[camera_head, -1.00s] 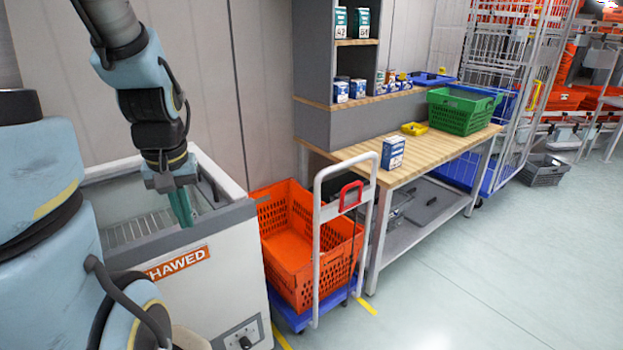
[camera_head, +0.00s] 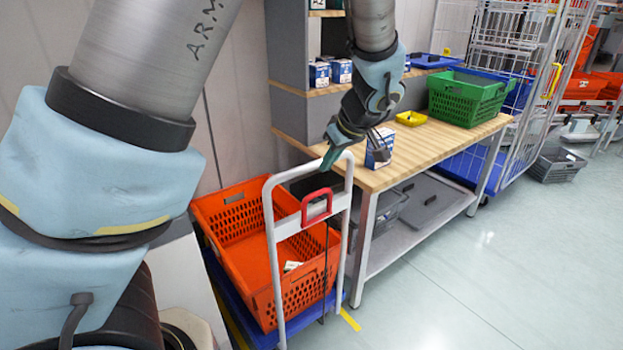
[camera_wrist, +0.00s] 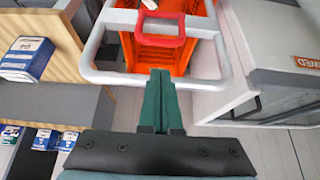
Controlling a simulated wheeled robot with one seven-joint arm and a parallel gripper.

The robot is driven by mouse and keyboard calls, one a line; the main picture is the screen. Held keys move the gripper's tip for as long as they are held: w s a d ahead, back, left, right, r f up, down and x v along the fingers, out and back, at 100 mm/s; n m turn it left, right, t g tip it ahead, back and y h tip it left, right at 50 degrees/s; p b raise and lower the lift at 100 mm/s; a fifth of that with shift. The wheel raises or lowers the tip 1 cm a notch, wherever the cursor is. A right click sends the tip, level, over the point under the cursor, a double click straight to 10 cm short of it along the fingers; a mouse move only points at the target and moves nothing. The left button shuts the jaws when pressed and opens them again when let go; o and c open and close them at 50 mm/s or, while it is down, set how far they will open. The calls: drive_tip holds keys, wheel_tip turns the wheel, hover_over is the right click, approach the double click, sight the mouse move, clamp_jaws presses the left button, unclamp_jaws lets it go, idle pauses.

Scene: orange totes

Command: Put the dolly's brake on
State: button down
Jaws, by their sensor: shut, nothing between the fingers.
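The dolly has a blue base (camera_head: 334,304) and a white tubular push handle (camera_head: 272,250). A red loop-shaped lever (camera_head: 317,207) sits inside the handle, below its top bar; it also shows in the wrist view (camera_wrist: 162,28). I cannot tell the brake's state from it. My gripper (camera_head: 330,162) is at the handle's top bar, above the red lever. In the wrist view its green fingers (camera_wrist: 162,90) are together and empty, pointing towards the bar. The fingertips overlap the bar's near edge in that view; I cannot tell whether they touch it.
An orange tote (camera_head: 232,196) rides on the dolly with a small pale item inside. A wooden-topped bench (camera_head: 440,145) stands close on the right, bearing a blue-white box (camera_head: 379,148), a yellow tray (camera_head: 411,118) and a green crate (camera_head: 465,100).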

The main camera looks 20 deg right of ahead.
drive_tip(key=p+x, duration=0.2)
drive_tip(key=x, duration=0.7)
drive_tip(key=shift+w+f, duration=0.15)
drive_tip(key=shift+f, duration=0.2)
drive_tip(key=shift+d+f, duration=0.1)
